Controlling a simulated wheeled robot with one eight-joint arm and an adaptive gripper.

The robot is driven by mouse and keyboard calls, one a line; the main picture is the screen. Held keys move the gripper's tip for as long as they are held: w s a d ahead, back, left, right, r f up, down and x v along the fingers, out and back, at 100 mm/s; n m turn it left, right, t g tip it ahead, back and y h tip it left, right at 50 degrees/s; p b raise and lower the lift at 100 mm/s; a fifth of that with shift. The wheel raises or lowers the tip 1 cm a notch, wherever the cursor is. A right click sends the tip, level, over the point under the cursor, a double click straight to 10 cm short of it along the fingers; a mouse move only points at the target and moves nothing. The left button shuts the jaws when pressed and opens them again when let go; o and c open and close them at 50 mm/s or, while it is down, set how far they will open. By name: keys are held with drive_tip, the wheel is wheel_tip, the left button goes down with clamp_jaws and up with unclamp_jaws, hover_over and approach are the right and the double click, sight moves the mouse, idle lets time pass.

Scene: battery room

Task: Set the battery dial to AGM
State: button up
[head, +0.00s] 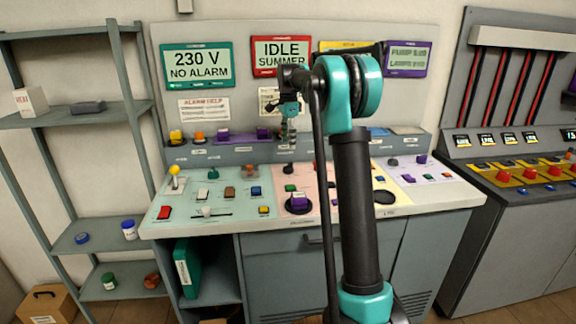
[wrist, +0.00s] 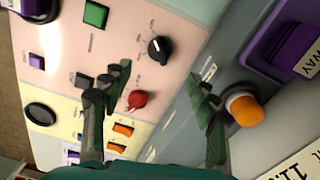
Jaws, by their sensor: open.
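A black rotary knob (wrist: 160,48) with a white pointer mark and small labels around it sits on the pink panel in the wrist view. It appears as a small dark knob (head: 288,169) below my gripper in the head view. The labels are too small to read, so I cannot confirm AGM or that this is the battery dial. A red knob (wrist: 137,98) sits near it. My gripper (wrist: 160,82) is open and empty, its fingers apart above the panel. In the head view my gripper (head: 289,140) points down, clear of the knobs.
An orange button (wrist: 243,107) and a purple block (wrist: 283,52) on the upright back strip are close to one finger. A green button (wrist: 96,14) sits beside the knobs. A shelf unit (head: 90,118) stands left and another console (head: 510,215) right.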

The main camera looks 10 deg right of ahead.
sight(288, 164)
wheel_tip(288, 164, down, 11)
drive_tip(key=shift+r, duration=0.1)
idle(0.3)
drive_tip(key=c, duration=1.2)
